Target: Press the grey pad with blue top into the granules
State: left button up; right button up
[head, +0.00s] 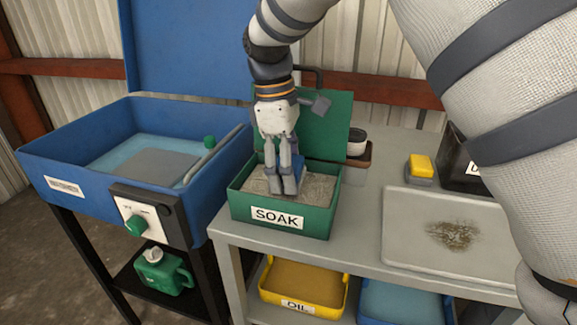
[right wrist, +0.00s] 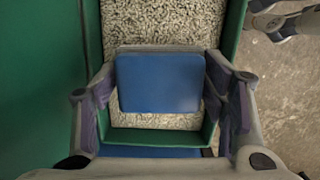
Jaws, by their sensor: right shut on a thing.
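The grey pad with a blue top (right wrist: 160,82) is held between the two fingers of my right gripper (head: 287,188). In the right wrist view the fingers close on its two sides, and its blue face is toward the camera. In the head view the fingers hide most of the pad. The pad is inside the green box labelled SOAK, at or just over the pale granules (right wrist: 150,22). I cannot tell whether it touches them. A grey jointed part, perhaps my left gripper, shows at the upper right corner of the right wrist view.
The green box (head: 280,222) stands on the grey table's left end, its lid (head: 325,130) open behind. A blue washer (head: 85,190) stands at left. A tray (head: 400,250) with a dark stain and a yellow-topped block (head: 420,165) are at right.

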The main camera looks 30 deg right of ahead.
jog(key=shift+f, duration=0.6)
dwell(0.7)
pick_arm(q)
jog(key=shift+w+r, duration=0.1)
jog(key=shift+w, duration=0.05)
pick_arm(e)
jog(key=shift+f, duration=0.1)
dwell(0.9)
jog(key=shift+r+p, duration=0.6)
jog(key=shift+r, duration=3)
pick_arm(q)
jog(key=shift+w+r+t, duration=0.3)
jog(key=shift+w+r, duration=0.35)
jog(key=shift+s, duration=0.1)
pick_arm(e)
jog(key=shift+f, duration=0.1)
